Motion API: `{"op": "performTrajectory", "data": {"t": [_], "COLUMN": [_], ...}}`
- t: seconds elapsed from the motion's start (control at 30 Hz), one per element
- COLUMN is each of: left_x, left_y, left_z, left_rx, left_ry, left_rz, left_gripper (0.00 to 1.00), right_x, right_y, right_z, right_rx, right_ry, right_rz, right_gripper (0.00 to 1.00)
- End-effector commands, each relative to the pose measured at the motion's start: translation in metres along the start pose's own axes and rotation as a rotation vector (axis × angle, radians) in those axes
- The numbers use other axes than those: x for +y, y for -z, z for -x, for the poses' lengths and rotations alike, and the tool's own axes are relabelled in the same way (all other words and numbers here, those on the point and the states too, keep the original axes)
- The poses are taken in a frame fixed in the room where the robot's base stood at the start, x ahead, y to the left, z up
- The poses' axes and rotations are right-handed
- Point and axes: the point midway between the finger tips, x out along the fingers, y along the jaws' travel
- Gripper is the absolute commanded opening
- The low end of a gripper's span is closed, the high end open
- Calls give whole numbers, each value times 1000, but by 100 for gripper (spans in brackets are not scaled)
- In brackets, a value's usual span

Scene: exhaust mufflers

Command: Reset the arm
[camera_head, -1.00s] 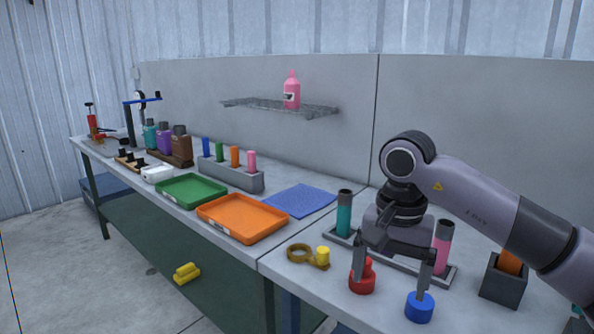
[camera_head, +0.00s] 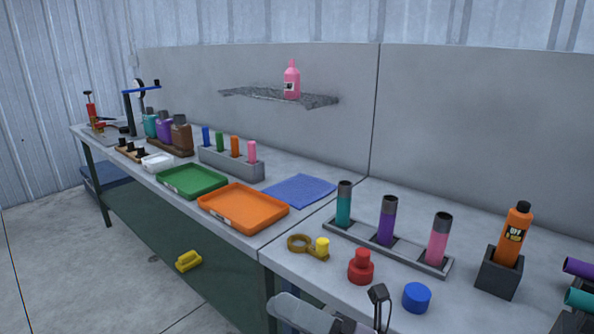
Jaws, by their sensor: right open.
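My right gripper (camera_head: 378,296) shows only in part at the bottom edge, right of the middle. A dark finger sticks up in front of the workbench, between a red knobbed piece (camera_head: 361,267) and a blue round piece (camera_head: 416,298). The gripper is open and I see nothing held in it. Part of a grey link of mine lies at the bottom, left of that finger. The rest of the arm is below the picture. My left gripper is not in view.
A rack (camera_head: 430,262) holds teal, purple and pink tubes. An orange bottle (camera_head: 515,230) stands in a dark block holder at right. A yellow piece by a brass ring (camera_head: 298,242), an orange tray (camera_head: 243,229) and a green tray (camera_head: 170,184) lie left.

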Motion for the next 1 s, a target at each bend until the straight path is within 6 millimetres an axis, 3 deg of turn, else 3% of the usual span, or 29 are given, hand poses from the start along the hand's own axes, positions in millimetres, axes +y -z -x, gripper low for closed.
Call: {"op": "performTrajectory", "data": {"t": [0.2,0.33,0.5,0.7,0.83,1.0], "left_x": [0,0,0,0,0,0], "left_y": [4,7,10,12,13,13], "left_z": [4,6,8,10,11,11], "left_rx": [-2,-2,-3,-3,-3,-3], "left_ry": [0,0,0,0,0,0], "left_rz": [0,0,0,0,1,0], "left_gripper": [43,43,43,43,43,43], "right_x": [-44,-73,-101,-106,-101,-99], "right_y": [-15,-3,42,111,139,150], "right_z": [73,133,221,303,329,339], "right_rx": [-478,-765,-1158,-1555,-1702,-1758], "right_ry": [152,227,311,364,374,377], "right_rz": [-571,-901,-1307,-1657,-1768,-1808], "right_gripper": [92,92,92,92,92,92]}}
